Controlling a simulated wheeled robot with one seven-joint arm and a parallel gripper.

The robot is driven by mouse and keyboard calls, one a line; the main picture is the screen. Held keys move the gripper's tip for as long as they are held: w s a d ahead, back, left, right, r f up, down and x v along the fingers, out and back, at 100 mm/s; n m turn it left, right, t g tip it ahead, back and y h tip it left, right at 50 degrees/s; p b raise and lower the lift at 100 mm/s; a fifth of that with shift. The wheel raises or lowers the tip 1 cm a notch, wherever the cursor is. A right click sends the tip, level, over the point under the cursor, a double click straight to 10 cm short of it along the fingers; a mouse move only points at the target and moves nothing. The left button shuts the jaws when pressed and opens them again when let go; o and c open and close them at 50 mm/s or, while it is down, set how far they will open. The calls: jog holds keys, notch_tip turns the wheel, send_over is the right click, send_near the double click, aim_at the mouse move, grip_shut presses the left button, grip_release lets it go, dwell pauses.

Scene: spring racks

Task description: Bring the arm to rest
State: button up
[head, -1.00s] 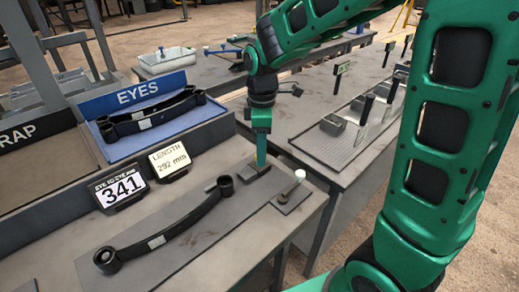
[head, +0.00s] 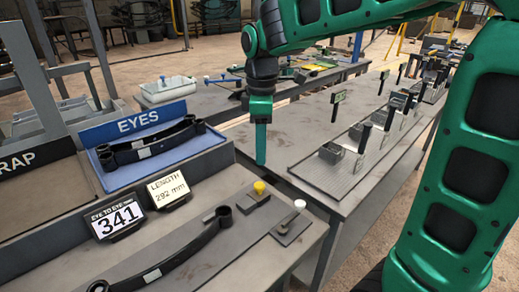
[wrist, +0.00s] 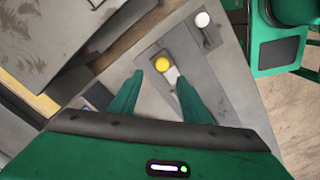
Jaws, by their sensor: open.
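My green arm reaches across the top of the head view, and my gripper (head: 260,145) points down above the bench's right end, with nothing held. In the wrist view my gripper (wrist: 155,84) shows two green fingers spread apart. The yellow-topped peg (wrist: 162,64) lies beyond the gap between the fingertips. In the head view the yellow-topped peg (head: 259,188) stands on a small dark plate below my gripper, apart from it. The white-topped peg (head: 299,205) stands on its own plate to the right; it also shows in the wrist view (wrist: 202,20).
A black leaf spring (head: 190,252) lies on the near bench beside the "341" sign (head: 119,215) and "LENGTH 292 mm" sign (head: 168,188). Another spring (head: 150,144) lies in the blue EYES tray (head: 100,182). A second bench (head: 300,130) with several metal holders stands behind, across a narrow gap.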

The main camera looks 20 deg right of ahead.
jog(key=shift+d, duration=0.1)
jog(key=s+d+f+m, duration=0.3)
jog(key=s+d+m, duration=0.6)
jog(key=s, duration=0.3)
jog(key=s+d+f+m, duration=0.4)
jog(key=s+d+m, duration=0.5)
jog(key=s, duration=0.3)
jog(key=shift+s+d+m, duration=0.3)
jog(key=shift+d+m, duration=0.1)
jog(key=shift+m, duration=0.5)
jog(key=shift+w+f, duration=0.2)
jog(key=shift+w, duration=0.45)
